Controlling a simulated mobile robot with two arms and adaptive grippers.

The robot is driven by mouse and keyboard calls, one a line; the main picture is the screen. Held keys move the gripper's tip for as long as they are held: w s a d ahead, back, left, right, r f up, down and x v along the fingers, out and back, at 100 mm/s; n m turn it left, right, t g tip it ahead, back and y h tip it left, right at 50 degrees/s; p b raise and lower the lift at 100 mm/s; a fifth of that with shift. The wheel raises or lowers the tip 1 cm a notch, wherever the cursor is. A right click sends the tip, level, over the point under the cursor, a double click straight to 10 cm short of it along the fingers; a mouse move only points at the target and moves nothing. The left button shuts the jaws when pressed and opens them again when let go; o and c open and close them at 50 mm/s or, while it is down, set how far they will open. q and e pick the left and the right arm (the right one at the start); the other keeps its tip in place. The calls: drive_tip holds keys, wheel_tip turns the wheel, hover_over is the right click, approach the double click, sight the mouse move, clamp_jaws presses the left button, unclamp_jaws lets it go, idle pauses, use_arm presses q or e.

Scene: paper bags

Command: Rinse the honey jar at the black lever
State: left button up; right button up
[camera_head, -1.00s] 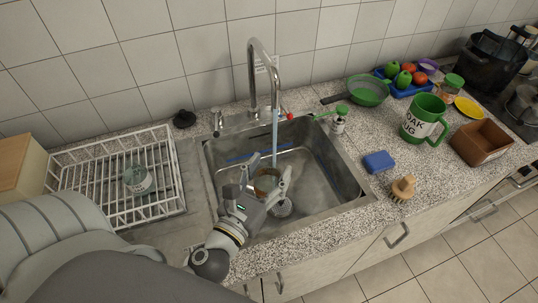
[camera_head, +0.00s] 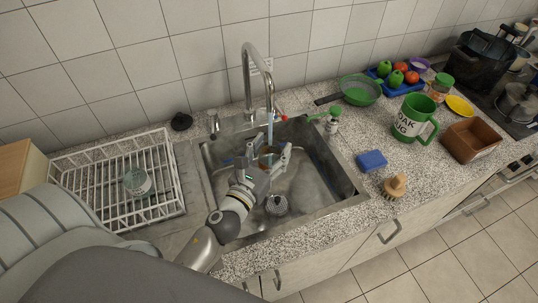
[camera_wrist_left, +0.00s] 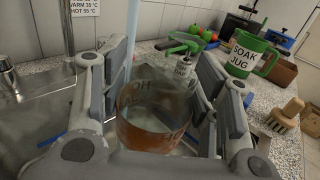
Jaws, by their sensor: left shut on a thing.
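My left gripper (camera_head: 270,161) is shut around the honey jar (camera_head: 267,158) over the sink (camera_head: 318,185), under the tap (camera_head: 248,75). In the left wrist view the jar (camera_wrist_left: 150,125) is clear glass with a brown band low down and partly readable lettering, between the fingers (camera_wrist_left: 158,100). A water stream (camera_head: 270,132) falls from the spout toward the jar; whether it enters the mouth is unclear. A red-tipped lever (camera_head: 284,118) is right of the tap's base. A black rounded thing (camera_head: 181,121) sits behind the sink's left side; I cannot tell if it is the black lever. My right gripper is out of view.
A white dish rack (camera_head: 112,220) holding a glass jar (camera_head: 137,182) stands left. Right of the sink are a soap bottle (camera_head: 332,122), blue sponge (camera_head: 372,160), brush (camera_head: 395,186), green jug (camera_head: 413,117) and brown box (camera_head: 472,141). A round grey drain part (camera_head: 277,204) is in the basin.

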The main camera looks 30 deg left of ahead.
use_arm(q)
drive_tip(key=w+a+f, duration=0.1)
drive_tip(key=w, duration=0.4)
drive_tip(key=shift+w+a, duration=0.35)
drive_tip(key=shift+f, duration=0.1)
drive_tip(key=shift+d, duration=0.1)
idle(0.4)
drive_tip(key=shift+w+d, duration=0.2)
drive_tip(key=shift+d, duration=0.3)
drive_tip(key=shift+a, duration=0.2)
drive_tip(key=shift+s+a, duration=0.2)
drive_tip(key=shift+a, duration=0.25)
drive_tip(key=shift+d, duration=0.15)
drive_tip(key=shift+w+d, duration=0.2)
drive_tip(key=shift+d, duration=0.3)
drive_tip(key=shift+a, duration=0.15)
